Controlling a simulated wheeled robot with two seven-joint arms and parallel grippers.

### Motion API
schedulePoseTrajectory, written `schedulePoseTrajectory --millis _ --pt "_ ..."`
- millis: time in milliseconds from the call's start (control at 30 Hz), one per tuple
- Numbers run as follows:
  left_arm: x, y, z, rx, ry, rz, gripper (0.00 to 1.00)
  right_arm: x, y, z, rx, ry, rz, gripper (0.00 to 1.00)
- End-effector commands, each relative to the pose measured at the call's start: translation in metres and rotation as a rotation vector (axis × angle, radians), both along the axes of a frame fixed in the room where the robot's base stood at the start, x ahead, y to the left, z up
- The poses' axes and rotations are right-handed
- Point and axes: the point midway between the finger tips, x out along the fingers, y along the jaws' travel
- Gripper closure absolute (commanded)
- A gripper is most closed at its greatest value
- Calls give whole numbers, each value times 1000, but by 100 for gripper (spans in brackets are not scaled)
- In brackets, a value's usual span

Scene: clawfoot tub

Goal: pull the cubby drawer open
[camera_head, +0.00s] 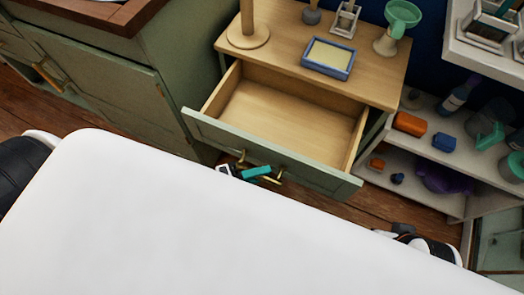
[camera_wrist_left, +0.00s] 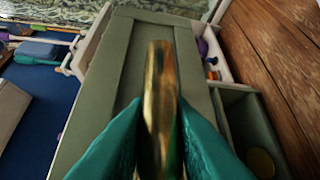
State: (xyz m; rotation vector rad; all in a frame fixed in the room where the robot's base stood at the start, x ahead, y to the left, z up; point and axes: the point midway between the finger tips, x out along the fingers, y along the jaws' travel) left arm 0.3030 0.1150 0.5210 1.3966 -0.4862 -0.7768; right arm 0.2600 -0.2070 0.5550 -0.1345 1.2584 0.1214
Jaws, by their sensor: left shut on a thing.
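The cubby drawer (camera_head: 318,176) has a green front and a pale wooden inside, and it stands well out of its wooden-topped cabinet (camera_head: 372,72). Its inside is empty. A brass handle (camera_head: 277,175) is on the drawer front. My left gripper (camera_head: 250,173), with teal fingers, is at this handle. In the left wrist view the brass handle (camera_wrist_left: 160,100) runs between the teal fingers of my left gripper (camera_wrist_left: 160,125), which is shut on it. Most of my left arm is hidden behind my white body. My right gripper is not in view.
A blue tray (camera_head: 328,68), a wooden stand (camera_head: 248,38) and a green funnel (camera_head: 403,14) are on the cabinet top. White shelves (camera_head: 430,185) with several small items stand at the right. A green cabinet (camera_head: 95,80) is at the left. Wooden floor (camera_head: 370,208) shows below.

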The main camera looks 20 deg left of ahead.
Motion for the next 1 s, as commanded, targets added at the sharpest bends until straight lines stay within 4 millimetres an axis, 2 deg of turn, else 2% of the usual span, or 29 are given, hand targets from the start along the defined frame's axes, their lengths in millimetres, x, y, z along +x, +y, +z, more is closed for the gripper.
schedulePoseTrajectory --millis 467,500,600,1000 --pt "-3 0 0 0 -2 -1 100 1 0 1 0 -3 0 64" --pt "-3 0 0 0 -2 -1 75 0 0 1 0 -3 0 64" --pt "-3 0 0 1 -1 -1 59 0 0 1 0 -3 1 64" --pt "-8 6 1 1 2 1 59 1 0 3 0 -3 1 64"
